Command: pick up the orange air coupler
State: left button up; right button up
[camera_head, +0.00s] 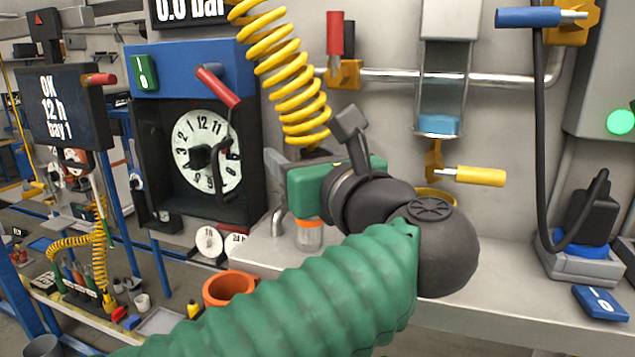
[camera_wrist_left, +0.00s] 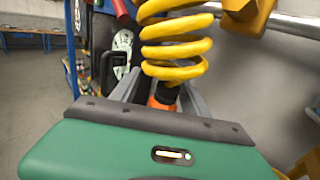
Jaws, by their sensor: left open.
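The orange air coupler (camera_wrist_left: 161,102) hangs at the lower end of the yellow coiled hose (camera_wrist_left: 176,45) in the left wrist view. My left gripper (camera_head: 305,155) is at the bottom of the hose. In the left wrist view my left gripper's grey fingers (camera_wrist_left: 160,92) are open, one on each side of the coupler. The green gripper body hides the coupler's lower part. I cannot tell whether a finger touches it. My right gripper is not in view.
A black-framed dial clock (camera_head: 208,150) stands left of the gripper. A grey bench (camera_head: 480,285) runs below. A metal pipe (camera_head: 385,76) with coloured valve handles crosses the wall behind.

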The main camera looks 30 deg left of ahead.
pick_arm(q)
jog(key=a, duration=0.1)
jog(key=w+a, duration=0.1)
jog(key=a, duration=0.1)
jog(key=shift+w+a+f, duration=0.1)
jog(key=shift+w+f, duration=0.1)
jog(key=shift+f, duration=0.2)
jog(key=shift+w+d, duration=0.15)
jog(key=shift+d, duration=0.15)
jog(key=shift+c, duration=1.1)
jog(key=d, duration=0.3)
jog(key=shift+s+d+r, duration=0.15)
jog(key=shift+s+r, duration=0.1)
jog(key=shift+r, duration=0.1)
jog(key=c, duration=0.7)
jog(key=shift+s, duration=0.1)
jog(key=shift+c, duration=1.2)
jog(key=shift+a, duration=0.7)
grip_shut()
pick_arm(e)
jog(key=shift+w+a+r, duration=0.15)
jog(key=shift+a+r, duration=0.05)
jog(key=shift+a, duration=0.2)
pick_arm(q)
jog(key=shift+d, duration=0.1)
